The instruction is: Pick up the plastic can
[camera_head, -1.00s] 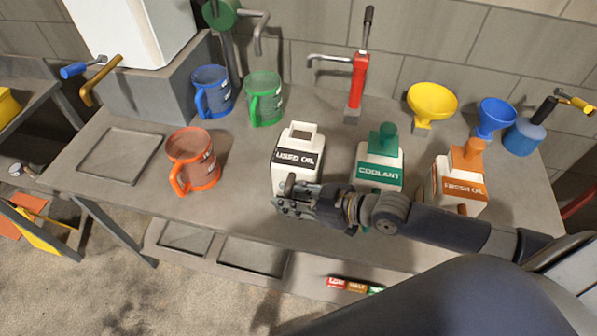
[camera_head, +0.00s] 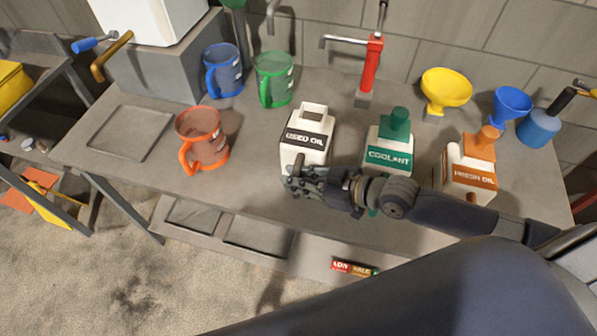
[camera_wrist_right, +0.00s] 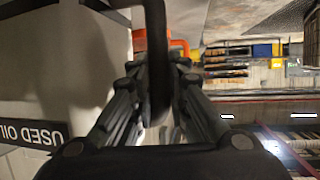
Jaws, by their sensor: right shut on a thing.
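The white used-oil can (camera_head: 306,148) with a black label stands upright on the grey workbench (camera_head: 255,190). My right gripper (camera_head: 294,184) is at the can's front, below the label, and hides its lower part. In the right wrist view the can (camera_wrist_right: 60,60) fills the left side, and a dark bar (camera_wrist_right: 156,45), which looks like its front handle, runs between my fingers (camera_wrist_right: 155,100). The gripper is shut on it. A coolant can (camera_head: 390,160) with a green cap and a fresh-oil can (camera_head: 468,180) with an orange cap stand to the right. My left gripper is out of view.
My right forearm passes in front of the coolant and fresh-oil cans. Orange (camera_head: 203,138), blue (camera_head: 223,72) and green (camera_head: 273,78) jugs stand left. A red pump (camera_head: 371,68), yellow funnel (camera_head: 445,88) and blue funnel (camera_head: 510,102) are behind. The front-left bench is clear.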

